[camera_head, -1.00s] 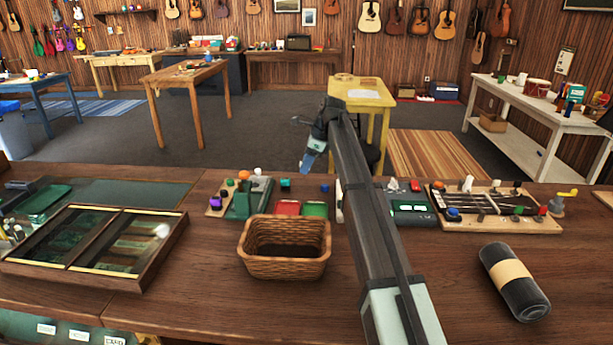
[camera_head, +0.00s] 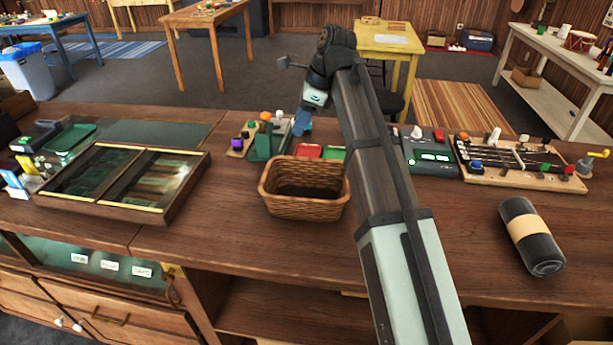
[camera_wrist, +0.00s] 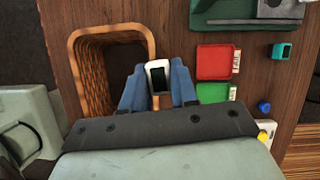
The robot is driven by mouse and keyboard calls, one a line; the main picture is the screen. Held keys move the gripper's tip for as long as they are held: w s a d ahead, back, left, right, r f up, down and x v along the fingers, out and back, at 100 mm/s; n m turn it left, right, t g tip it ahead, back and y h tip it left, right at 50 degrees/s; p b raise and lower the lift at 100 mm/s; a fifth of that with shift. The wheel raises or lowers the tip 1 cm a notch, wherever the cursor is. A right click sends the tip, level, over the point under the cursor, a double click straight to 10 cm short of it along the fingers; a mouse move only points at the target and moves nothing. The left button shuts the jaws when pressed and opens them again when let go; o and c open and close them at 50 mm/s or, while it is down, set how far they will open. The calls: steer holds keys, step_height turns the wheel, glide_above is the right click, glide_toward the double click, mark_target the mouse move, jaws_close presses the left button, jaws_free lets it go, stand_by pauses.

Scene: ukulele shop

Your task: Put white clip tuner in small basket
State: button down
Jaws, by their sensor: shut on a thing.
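The white clip tuner (camera_wrist: 158,77), with a dark face, is between the blue fingers of my gripper (camera_wrist: 158,88) in the wrist view. My gripper is shut on it. In the head view my gripper (camera_head: 301,125) points down behind the basket's far rim, and the tuner cannot be made out there. The small wicker basket (camera_head: 303,207) stands upright on the counter and looks empty. In the wrist view the basket (camera_wrist: 155,45) is at the left, and the fingers overlap its right rim. The height of the tuner over the rim is hard to tell.
A red tray (camera_wrist: 215,62) and a green tray (camera_wrist: 213,92) lie beside the basket. A green device (camera_head: 268,143) stands behind it. A glass-topped case (camera_head: 125,180) is to the left, a dark roll (camera_head: 531,237) to the right. The counter in front of the basket is clear.

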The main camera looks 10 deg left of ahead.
glide_above(308, 190)
steer(key=s, duration=0.3)
step_height(308, 190, down, 3)
steer(key=s+m, duration=0.1)
steer(key=shift+t, duration=0.3)
steer(key=shift+d+f, duration=0.2)
steer(key=shift+f, duration=2.4)
steer(key=shift+d+f, duration=0.15)
steer(key=shift+f, duration=2.45)
steer(key=shift+f, duration=0.1)
steer(key=c, duration=0.9)
jaws_free()
steer(key=shift+o, duration=0.2)
steer(key=v, duration=1.2)
steer(key=shift+w+d, duration=0.1)
